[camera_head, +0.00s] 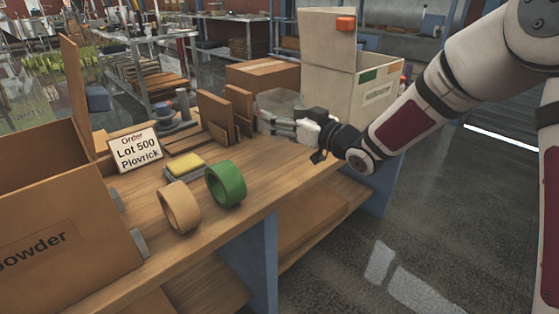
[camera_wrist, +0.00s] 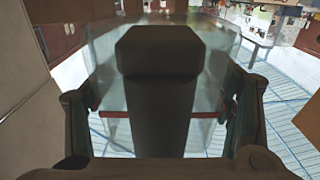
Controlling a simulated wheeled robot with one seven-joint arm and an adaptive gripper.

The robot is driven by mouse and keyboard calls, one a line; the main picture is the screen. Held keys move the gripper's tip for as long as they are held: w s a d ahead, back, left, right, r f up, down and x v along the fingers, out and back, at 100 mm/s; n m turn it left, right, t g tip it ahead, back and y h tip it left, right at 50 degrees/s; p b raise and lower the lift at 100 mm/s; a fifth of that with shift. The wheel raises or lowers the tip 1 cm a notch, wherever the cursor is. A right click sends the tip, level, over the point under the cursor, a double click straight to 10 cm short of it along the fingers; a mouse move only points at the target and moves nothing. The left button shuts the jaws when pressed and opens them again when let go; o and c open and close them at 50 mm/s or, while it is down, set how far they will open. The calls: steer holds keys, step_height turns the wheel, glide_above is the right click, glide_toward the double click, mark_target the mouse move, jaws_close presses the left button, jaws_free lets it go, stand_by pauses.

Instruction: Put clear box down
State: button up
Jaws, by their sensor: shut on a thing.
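The clear box (camera_head: 279,101) is a see-through container in the head view, held at the end of my gripper (camera_head: 283,121) over the workbench, just left of a tall cream box. In the wrist view the clear box (camera_wrist: 103,65) lies between the two fingers of my gripper (camera_wrist: 160,115), which are shut on it. A dark block-shaped part in the middle of the wrist view hides much of the box. I cannot tell whether the box touches the bench.
The workbench (camera_head: 265,185) holds brown cartons (camera_head: 238,104), an order sign (camera_head: 136,149), a tan tape roll (camera_head: 180,206), a green tape roll (camera_head: 226,184), a yellow sponge (camera_head: 186,164) and an open powder box (camera_head: 60,215). The tall cream box (camera_head: 345,100) stands close to my gripper.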

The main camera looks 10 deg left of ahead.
step_height(320, 180, down, 10)
steer(key=shift+r+b, duration=0.1)
steer(key=shift+b, duration=1.1)
steer(key=o, duration=1.3)
steer(key=shift+f, duration=0.2)
steer(key=shift+r, duration=0.2)
steer(key=p+v, duration=0.1)
steer(key=v, duration=1.1)
steer(key=shift+p, duration=0.3)
